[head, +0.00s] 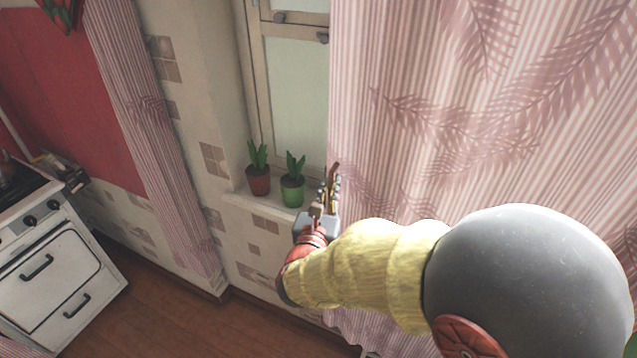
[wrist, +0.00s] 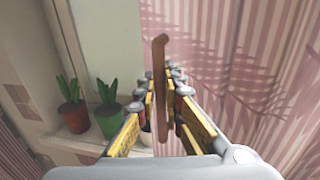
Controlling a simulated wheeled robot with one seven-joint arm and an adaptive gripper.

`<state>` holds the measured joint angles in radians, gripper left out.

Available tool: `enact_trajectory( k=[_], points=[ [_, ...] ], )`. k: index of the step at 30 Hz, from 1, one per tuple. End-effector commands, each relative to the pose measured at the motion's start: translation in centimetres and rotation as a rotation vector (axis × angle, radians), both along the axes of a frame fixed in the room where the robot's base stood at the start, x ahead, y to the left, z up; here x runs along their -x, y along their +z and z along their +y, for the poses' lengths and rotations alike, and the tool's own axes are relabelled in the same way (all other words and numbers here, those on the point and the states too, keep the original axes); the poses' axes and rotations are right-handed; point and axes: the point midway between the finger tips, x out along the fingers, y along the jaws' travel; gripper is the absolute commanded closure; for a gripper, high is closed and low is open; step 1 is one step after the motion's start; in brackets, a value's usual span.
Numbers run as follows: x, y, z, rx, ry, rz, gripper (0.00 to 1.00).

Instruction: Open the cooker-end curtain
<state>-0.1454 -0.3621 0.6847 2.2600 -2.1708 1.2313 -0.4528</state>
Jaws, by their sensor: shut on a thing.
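A wide pink striped curtain (head: 440,110) with a leaf pattern covers the right part of the window and also shows in the wrist view (wrist: 240,50). A narrow striped curtain (head: 150,120) hangs gathered at the left, nearer the cooker. My gripper (head: 330,183) is at the wide curtain's left edge, in front of the sill. In the wrist view, its yellow fingers (wrist: 161,100) are shut on a slim brown handle (wrist: 160,62) with a bent top. Whether the handle is fixed to the curtain is hidden.
A red-potted plant (head: 258,178) and a green-potted plant (head: 292,190) stand on the window sill (head: 262,206), just left of my gripper. The window pane (head: 298,100) is bare beside the curtain. A white cooker (head: 55,260) stands far left, with wooden floor (head: 220,325) between.

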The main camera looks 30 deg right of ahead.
Motion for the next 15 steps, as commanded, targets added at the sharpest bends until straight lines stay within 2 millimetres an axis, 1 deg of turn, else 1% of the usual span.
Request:
enact_trajectory(
  k=[3,13,14,15],
  points=[
    [0.34,-0.01,-0.24,-0.001,0.000,0.001,1.00],
    [0.39,-0.04,-0.27,-0.001,0.001,0.001,1.00],
    [0.39,-0.03,-0.27,-0.001,0.001,0.001,0.90],
    [0.39,-0.04,-0.27,-0.001,0.001,0.001,0.88]
  ],
)
